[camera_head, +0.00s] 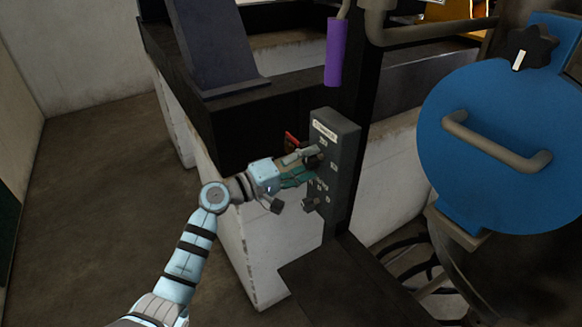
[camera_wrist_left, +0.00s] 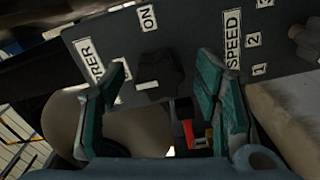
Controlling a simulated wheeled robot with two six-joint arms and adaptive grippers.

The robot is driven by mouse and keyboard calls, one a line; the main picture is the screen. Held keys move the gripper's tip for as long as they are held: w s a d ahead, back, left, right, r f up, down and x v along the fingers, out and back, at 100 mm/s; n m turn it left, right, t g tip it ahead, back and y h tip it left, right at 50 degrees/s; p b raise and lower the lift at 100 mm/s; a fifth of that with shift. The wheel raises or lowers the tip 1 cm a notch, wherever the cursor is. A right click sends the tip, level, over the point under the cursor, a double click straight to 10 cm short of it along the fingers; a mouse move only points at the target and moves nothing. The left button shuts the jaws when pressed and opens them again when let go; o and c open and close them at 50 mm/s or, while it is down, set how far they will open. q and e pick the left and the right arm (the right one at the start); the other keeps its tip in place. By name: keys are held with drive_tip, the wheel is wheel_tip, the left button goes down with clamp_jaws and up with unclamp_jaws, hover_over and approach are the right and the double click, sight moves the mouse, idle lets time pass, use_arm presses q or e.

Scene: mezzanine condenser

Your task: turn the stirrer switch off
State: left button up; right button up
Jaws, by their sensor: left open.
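The stirrer switch is a black knob (camera_wrist_left: 160,70) with a white mark, on a dark grey control box (camera_head: 342,185). In the left wrist view the box face carries an ON label and a partly covered label ending in RER. Another label by the left finger is too hidden to read. My left gripper (camera_head: 308,160) is open at the upper part of the box. In the left wrist view its teal-padded fingers (camera_wrist_left: 163,75) stand either side of the knob, with gaps showing. Contact cannot be told. In the head view the gripper largely hides the knob. My right gripper is not in view.
A SPEED label with numbers and a second knob (camera_head: 311,203) are lower on the box. A red part (camera_head: 291,141) shows behind the gripper. A purple handle (camera_head: 334,52) hangs above. A blue round cover (camera_head: 500,140) with a grey handle stands at right. Floor is clear at left.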

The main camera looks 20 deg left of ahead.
use_arm(q)
drive_tip(key=v, duration=1)
drive_tip(key=shift+s+a, duration=0.2)
drive_tip(key=shift+s, duration=0.05)
